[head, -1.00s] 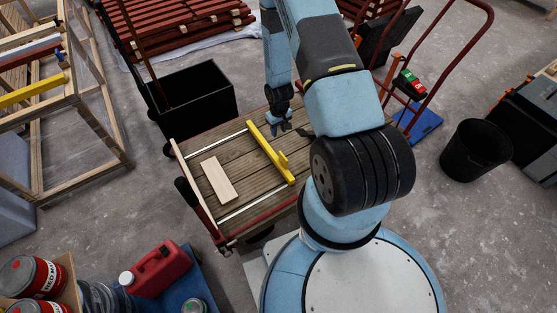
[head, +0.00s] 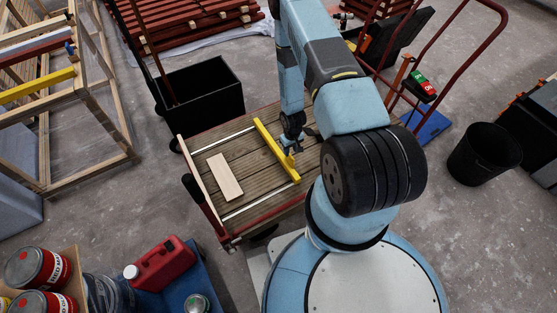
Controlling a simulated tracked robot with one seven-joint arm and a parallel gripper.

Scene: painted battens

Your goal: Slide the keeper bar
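The yellow keeper bar (head: 268,141) lies across two pale rails (head: 228,140) on the wooden deck of a cart (head: 240,157). It has an upright yellow lug near its front end, now partly covered by my gripper. My gripper (head: 291,148) points down at the bar's right side, at or very near this lug. Its fingers are small and overlap the lug in the picture, so I cannot tell whether they touch or grip it. A pale wooden block (head: 225,177) lies on the deck to the left of the bar.
A black bin (head: 203,97) stands behind the cart. A red jerrycan (head: 162,264) and red paint tins (head: 37,268) are at the front left. A black bucket (head: 483,153) and a red-handled trolley (head: 463,65) are on the right. The deck between block and bar is clear.

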